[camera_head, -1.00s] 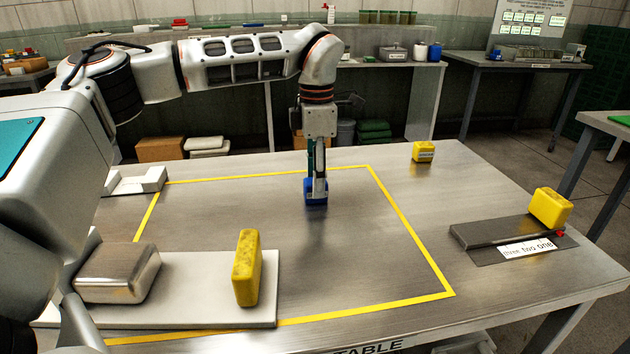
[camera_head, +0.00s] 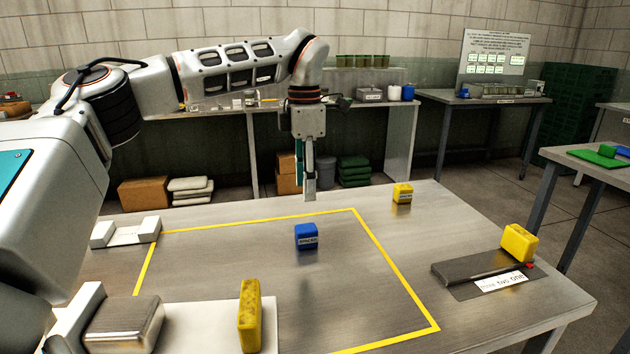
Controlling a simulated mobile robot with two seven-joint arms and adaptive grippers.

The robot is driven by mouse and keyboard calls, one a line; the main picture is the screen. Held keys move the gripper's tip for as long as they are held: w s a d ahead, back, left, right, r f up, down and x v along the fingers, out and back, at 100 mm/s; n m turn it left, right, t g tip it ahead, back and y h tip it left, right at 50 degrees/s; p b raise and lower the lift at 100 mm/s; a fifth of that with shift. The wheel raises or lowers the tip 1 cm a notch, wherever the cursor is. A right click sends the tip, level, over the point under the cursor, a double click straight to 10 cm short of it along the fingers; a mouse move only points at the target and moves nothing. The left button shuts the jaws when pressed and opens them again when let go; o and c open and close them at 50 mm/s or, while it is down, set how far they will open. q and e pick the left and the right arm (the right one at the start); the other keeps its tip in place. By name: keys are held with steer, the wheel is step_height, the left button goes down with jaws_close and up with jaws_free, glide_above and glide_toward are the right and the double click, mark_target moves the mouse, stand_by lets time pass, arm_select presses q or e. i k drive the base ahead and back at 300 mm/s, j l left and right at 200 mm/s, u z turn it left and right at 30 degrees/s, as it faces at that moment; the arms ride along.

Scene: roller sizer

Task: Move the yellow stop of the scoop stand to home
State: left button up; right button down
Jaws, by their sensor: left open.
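A tall yellow block (camera_head: 250,316) stands upright on a white plate (camera_head: 210,316) at the front left, right of a shiny metal block (camera_head: 125,325). Another yellow block (camera_head: 519,242) sits at the far end of a dark grey rail (camera_head: 465,268) on the right, beside a label reading "three two one". I cannot tell which of them is the stop. My left gripper (camera_head: 309,196) is open and empty, pointing down above the blue block (camera_head: 306,237), apart from it. The blue block stands on the table inside the yellow outline. My right gripper is out of view.
A small labelled yellow block (camera_head: 402,194) stands at the table's back right, outside the yellow outline. A white cradle (camera_head: 126,232) lies at the back left. The metal table (camera_head: 370,280) is clear between the blue block and the rail. A side table stands at right.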

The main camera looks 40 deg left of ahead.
mark_target(249, 323)
steer(key=k+l, duration=0.75)
steer(key=k, duration=0.1)
